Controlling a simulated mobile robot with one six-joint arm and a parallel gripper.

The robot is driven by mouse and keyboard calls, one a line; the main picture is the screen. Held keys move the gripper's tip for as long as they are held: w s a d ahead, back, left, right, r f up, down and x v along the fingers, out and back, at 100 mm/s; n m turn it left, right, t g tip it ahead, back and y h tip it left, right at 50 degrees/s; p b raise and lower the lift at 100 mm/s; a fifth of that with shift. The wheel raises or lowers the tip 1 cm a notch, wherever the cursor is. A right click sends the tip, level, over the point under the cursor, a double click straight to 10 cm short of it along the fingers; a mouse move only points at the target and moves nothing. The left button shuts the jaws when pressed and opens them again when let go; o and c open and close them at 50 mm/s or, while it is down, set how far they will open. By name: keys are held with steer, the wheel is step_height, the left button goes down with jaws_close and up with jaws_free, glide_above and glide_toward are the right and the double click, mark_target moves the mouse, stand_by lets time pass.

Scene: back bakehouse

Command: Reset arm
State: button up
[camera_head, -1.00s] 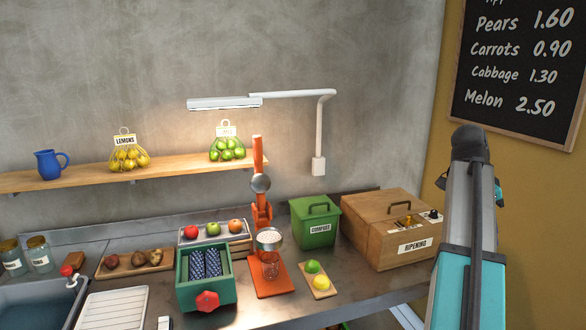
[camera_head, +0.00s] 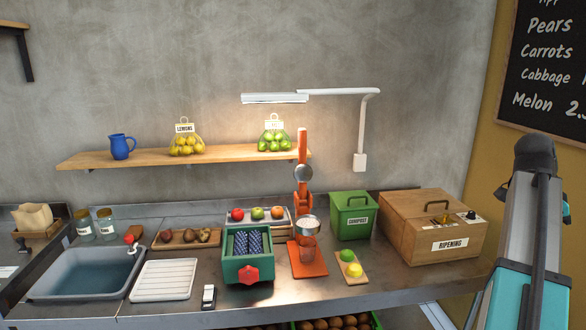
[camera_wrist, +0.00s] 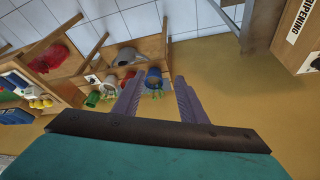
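My gripper (camera_wrist: 157,98) shows in the wrist view with its two purple-grey fingers apart and nothing between them. It hangs in the air above a yellow-tan floor. In the head view my arm stands raised at the right edge, and the gripper itself cannot be made out there. The arm is to the right of the wooden ripening box (camera_head: 433,228), apart from it in the picture.
The metal counter (camera_head: 330,284) holds a sink (camera_head: 85,274), a white drainer (camera_head: 163,280), a green roller box (camera_head: 248,270), an orange juicer (camera_head: 303,203) and a green compost bin (camera_head: 352,222). A shelf (camera_head: 225,156) and lamp (camera_head: 275,98) are above. Wooden shelving (camera_wrist: 70,85) appears in the wrist view.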

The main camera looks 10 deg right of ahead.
steer(key=w+a+f+n, duration=0.1)
steer(key=w+a+f, duration=0.2)
steer(key=f, duration=0.3)
steer(key=w+a+f+n+g+y, duration=0.1)
steer(key=w+a+f, duration=0.2)
steer(key=a+f, duration=0.15)
steer(key=w+a+f+n, duration=0.1)
steer(key=w+a+f, duration=0.25)
steer(key=f, duration=0.35)
steer(key=a+f+n+g+y, duration=0.1)
steer(key=a+f+n, duration=0.1)
steer(key=a+f, duration=0.7)
steer(key=a+f+n+g, duration=0.15)
steer(key=a+f, duration=0.35)
steer(key=f, duration=0.8)
steer(key=s+a+f+n+y, duration=0.1)
steer(key=s+a+f+n, duration=0.7)
steer(key=s+a+f, duration=0.4)
steer(key=s+a+f+n+y, duration=0.1)
steer(key=s+a+f+n, duration=0.7)
steer(key=f, duration=1)
steer(key=shift+s+a+f, duration=0.25)
steer(key=shift+s+a, duration=1.95)
steer(key=shift+a, duration=0.45)
